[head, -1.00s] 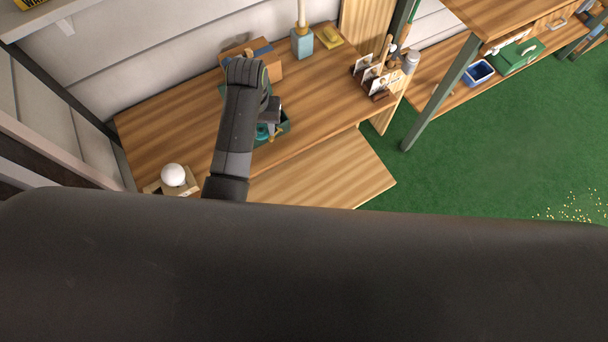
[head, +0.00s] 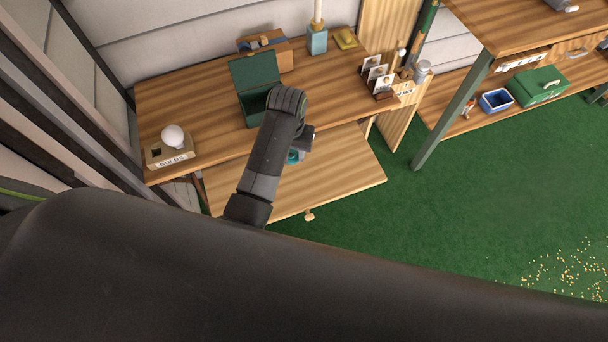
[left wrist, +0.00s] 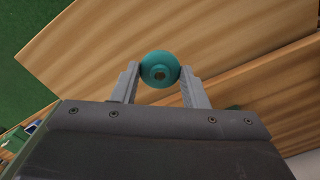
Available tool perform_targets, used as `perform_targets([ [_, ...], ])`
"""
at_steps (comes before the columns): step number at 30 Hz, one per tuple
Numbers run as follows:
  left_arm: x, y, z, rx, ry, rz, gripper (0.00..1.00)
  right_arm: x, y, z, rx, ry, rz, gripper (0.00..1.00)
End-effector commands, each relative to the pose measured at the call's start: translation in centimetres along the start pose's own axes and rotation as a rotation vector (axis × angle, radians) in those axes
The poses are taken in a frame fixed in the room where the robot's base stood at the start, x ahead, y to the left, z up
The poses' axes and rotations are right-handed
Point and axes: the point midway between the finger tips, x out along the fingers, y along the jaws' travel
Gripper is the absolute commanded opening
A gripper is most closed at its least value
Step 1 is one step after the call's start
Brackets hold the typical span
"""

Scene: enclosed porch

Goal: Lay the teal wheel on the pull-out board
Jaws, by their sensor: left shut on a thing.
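In the head view a bit of the teal wheel (head: 294,157) shows beside my left gripper (head: 302,148); my arm hides the rest. The wheel is over the pull-out board (head: 345,180), a pale wooden board with a knob at its front edge. I cannot tell whether the wheel touches the board. The board also shows behind the wheel in the left wrist view (left wrist: 100,40). My right gripper is not in view.
An open green box (head: 256,75) stands on the bench (head: 200,105) behind my arm. A white ball on a stand (head: 173,137) is at the bench's left end. Photo holders (head: 376,78) stand at the right. The right part of the board is clear.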

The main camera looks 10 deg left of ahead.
Motion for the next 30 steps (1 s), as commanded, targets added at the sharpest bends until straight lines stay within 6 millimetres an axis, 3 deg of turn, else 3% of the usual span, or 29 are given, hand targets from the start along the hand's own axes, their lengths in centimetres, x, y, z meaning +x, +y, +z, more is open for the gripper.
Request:
perform_targets([
  [1,-0.9,0.0,0.1,-0.001,-0.001,-0.001,0.19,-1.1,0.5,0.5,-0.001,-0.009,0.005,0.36],
  [4,-1.6,0.0,0.1,-0.001,0.0,-0.001,0.19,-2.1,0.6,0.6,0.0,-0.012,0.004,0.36],
  [9,-2.1,0.1,0.3,-0.002,-0.003,-0.001,0.19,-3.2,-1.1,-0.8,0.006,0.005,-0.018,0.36],
  [14,0.4,0.1,0.4,-0.002,-0.006,-0.003,0.19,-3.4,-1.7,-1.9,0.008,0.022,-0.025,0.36],
  [18,2.6,0.1,0.3,-0.003,-0.004,-0.002,0.19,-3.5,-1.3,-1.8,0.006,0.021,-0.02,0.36],
  [30,6.5,0.1,0.3,-0.002,-0.002,-0.002,0.19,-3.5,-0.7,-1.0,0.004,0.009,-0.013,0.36],
])
